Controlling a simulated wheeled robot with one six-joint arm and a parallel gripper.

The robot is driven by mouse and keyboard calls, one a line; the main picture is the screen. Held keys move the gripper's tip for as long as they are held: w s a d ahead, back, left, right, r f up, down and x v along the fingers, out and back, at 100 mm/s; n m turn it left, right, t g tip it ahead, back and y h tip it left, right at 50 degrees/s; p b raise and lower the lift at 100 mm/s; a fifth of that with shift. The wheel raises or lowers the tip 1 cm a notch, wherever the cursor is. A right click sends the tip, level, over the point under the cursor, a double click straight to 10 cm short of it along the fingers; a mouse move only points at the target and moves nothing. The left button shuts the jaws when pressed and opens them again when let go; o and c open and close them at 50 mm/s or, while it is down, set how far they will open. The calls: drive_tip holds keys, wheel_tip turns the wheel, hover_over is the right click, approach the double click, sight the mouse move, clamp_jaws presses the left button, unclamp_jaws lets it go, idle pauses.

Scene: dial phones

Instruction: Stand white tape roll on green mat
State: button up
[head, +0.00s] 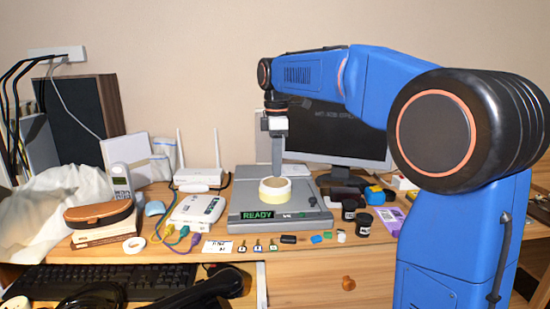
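A small white ring that looks like a tape roll (133,244) lies flat on the desk at the left, in front of the brown case. A larger cream roll (275,189) sits on top of the grey device with the READY display. My gripper (277,172) points down right above or behind this cream roll; its fingers are seen side-on, so their opening and any contact are unclear. I cannot make out a green mat in this view.
The grey device (305,206) fills the middle of the desk. A monitor (338,135) stands behind it, and a white router (199,177) to its left. Black jars (364,223) stand at its right. Several small items and cables crowd the desk in front.

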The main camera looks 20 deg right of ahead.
drive_tip(key=shift+f, duration=3.2)
drive_tip(key=shift+c, duration=0.6)
clamp_jaws()
drive_tip(key=shift+r, duration=2.55)
